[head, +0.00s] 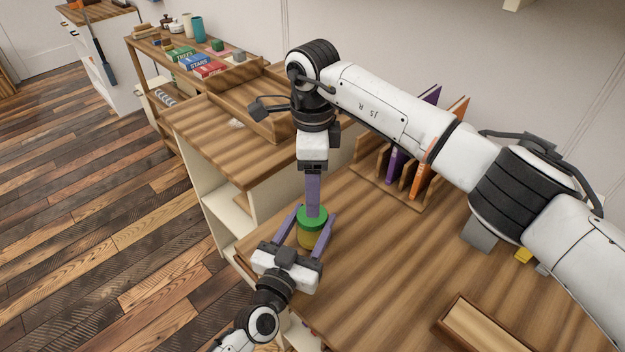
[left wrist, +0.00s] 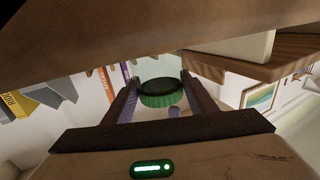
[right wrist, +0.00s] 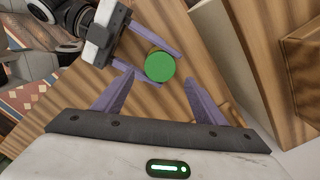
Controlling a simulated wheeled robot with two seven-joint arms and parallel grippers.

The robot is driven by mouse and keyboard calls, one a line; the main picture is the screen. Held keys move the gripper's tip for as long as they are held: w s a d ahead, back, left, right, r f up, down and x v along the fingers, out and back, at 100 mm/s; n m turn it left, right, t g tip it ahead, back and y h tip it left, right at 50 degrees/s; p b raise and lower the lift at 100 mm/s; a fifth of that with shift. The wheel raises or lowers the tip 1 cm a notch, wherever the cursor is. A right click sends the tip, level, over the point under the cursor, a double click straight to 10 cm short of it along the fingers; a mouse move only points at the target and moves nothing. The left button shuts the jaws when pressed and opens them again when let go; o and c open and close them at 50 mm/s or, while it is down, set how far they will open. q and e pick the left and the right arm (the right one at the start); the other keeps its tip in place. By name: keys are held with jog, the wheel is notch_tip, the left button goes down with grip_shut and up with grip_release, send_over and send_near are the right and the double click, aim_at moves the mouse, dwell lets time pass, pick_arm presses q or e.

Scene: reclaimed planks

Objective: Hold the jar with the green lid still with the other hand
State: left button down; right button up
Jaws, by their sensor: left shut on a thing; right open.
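The jar with the green lid (head: 312,238) stands upright on the wooden counter near its left edge, with a yellowish body. My left gripper (head: 315,222) is shut on the jar's body from the front, one finger on each side. The green lid also shows between its fingers in the left wrist view (left wrist: 160,98). My right gripper (head: 313,205) points down from above, over the lid, and is open. In the right wrist view the round lid (right wrist: 160,66) lies just beyond and between the right fingertips, and appears apart from them. The jar's lower front is partly hidden by my left gripper.
A wooden rack with purple and orange folders (head: 427,180) stands behind the jar to the right. A wooden tray (head: 462,318) lies at the front right. A shelf with books (head: 195,62) is at the back left. The counter right of the jar is clear.

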notch_tip(320, 180, down, 7)
jog(key=shift+f, duration=0.1)
dwell(0.3)
jog(key=c, duration=1.1)
jog(key=m, duration=1)
jog(key=shift+s, duration=0.1)
jog(key=o, duration=1.2)
jog(key=shift+a, duration=0.1)
